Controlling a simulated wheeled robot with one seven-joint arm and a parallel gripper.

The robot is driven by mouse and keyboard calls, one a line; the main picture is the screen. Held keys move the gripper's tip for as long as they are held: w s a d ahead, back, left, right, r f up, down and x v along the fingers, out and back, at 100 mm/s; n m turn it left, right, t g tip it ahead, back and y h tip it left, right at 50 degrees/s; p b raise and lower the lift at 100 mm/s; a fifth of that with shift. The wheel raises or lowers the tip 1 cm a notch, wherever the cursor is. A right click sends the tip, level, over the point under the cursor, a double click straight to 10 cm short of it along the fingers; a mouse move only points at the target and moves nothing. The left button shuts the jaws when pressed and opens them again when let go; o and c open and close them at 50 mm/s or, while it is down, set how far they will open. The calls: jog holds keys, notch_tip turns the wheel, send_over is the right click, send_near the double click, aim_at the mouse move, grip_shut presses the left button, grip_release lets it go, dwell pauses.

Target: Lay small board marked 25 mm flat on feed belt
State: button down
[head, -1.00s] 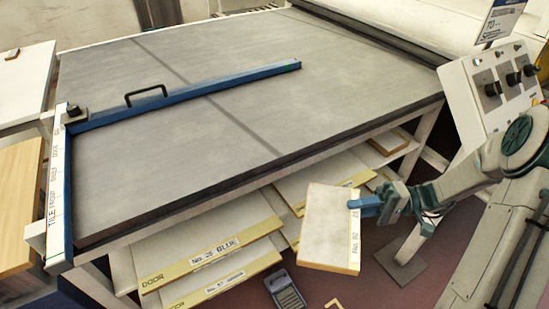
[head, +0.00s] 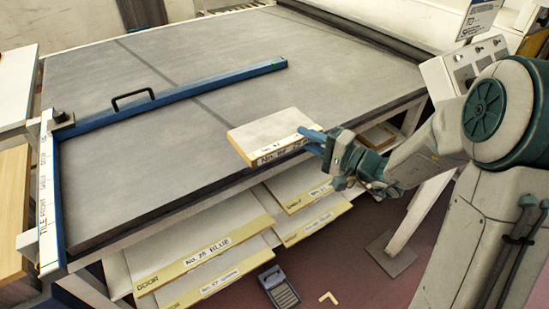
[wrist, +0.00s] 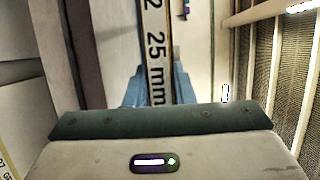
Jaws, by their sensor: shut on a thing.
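The small board (head: 268,133) is a pale panel with a yellowish labelled edge. In the wrist view its edge label (wrist: 156,55) reads "25 mm". My gripper (head: 316,140) is shut on the board's right end and holds it roughly level. In the head view the board overlaps the front edge of the grey feed belt (head: 135,165). I cannot tell whether it touches the belt or how high above it is. The blue fingers hide part of the board's right end.
A blue fence bar (head: 190,93) with a black handle crosses the belt and joins a white scale rail (head: 47,190) at left. Labelled door boards (head: 205,245) lie on shelves below. A control box (head: 465,65) stands at right.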

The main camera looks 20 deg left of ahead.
aim_at(281, 148)
jog(key=a+f, duration=0.6)
jog(key=f, duration=0.1)
jog(key=shift+s+a+f+p, duration=0.25)
jog(key=shift+s+f+p, duration=0.15)
jog(key=shift+f+b, duration=0.25)
jog(key=shift+b, duration=0.1)
jog(key=c, duration=1.2)
grip_release()
jog(key=shift+r, duration=0.1)
jog(key=shift+c, duration=0.2)
